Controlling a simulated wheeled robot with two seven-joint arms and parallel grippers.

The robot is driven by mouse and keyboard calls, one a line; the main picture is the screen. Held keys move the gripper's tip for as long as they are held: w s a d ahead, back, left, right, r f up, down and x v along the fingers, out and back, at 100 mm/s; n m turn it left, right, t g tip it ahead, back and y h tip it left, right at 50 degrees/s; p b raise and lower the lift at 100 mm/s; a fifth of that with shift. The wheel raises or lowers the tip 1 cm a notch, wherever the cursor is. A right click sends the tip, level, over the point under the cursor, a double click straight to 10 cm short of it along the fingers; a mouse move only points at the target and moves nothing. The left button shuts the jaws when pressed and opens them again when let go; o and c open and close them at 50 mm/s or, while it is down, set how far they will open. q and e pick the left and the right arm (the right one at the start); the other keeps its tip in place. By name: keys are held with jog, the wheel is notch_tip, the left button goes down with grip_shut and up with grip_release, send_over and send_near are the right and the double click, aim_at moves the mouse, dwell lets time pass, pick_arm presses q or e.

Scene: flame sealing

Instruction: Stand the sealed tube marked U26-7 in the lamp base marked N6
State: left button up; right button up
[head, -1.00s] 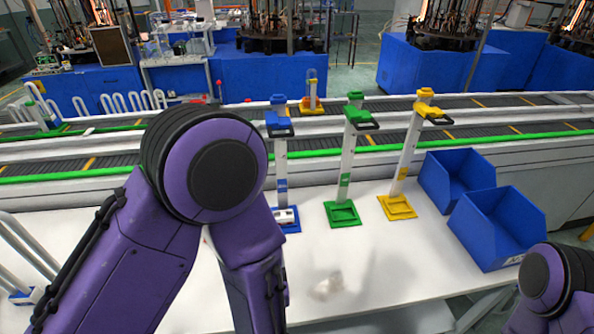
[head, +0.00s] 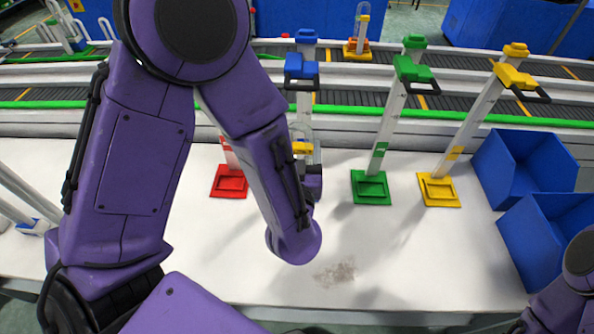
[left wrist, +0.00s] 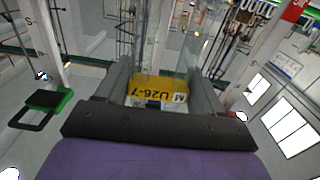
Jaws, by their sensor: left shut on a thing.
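My left gripper (head: 311,180) is shut on a clear glass tube (head: 301,133) with a yellow band. In the left wrist view the tube's yellow label (left wrist: 158,88) reads U26-7 and sits between my gripper's fingers (left wrist: 160,92). The tube is held in front of the blue stand (head: 302,70), whose foot is hidden behind my arm and gripper. I cannot read N6 on any base. An orange base (head: 357,54) with a clear tube stands on the conveyor behind. My right gripper is out of view; only part of that arm shows at lower right.
Stands with a red foot (head: 229,181), a green foot (head: 370,188) and a yellow foot (head: 438,190) stand along the table's back. Blue bins (head: 552,240) are at right. The white table front (head: 420,265) is mostly clear, with a greyish smudge (head: 335,273).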

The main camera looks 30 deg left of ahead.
pick_arm(q)
jog(key=shift+x, duration=4.1)
jog(key=shift+d+f, duration=0.1)
jog(key=shift+d, duration=0.1)
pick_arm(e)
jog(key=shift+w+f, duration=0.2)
pick_arm(q)
jog(key=shift+s, duration=0.15)
jog(key=shift+f+b, duration=0.85)
jog(key=shift+f, duration=0.35)
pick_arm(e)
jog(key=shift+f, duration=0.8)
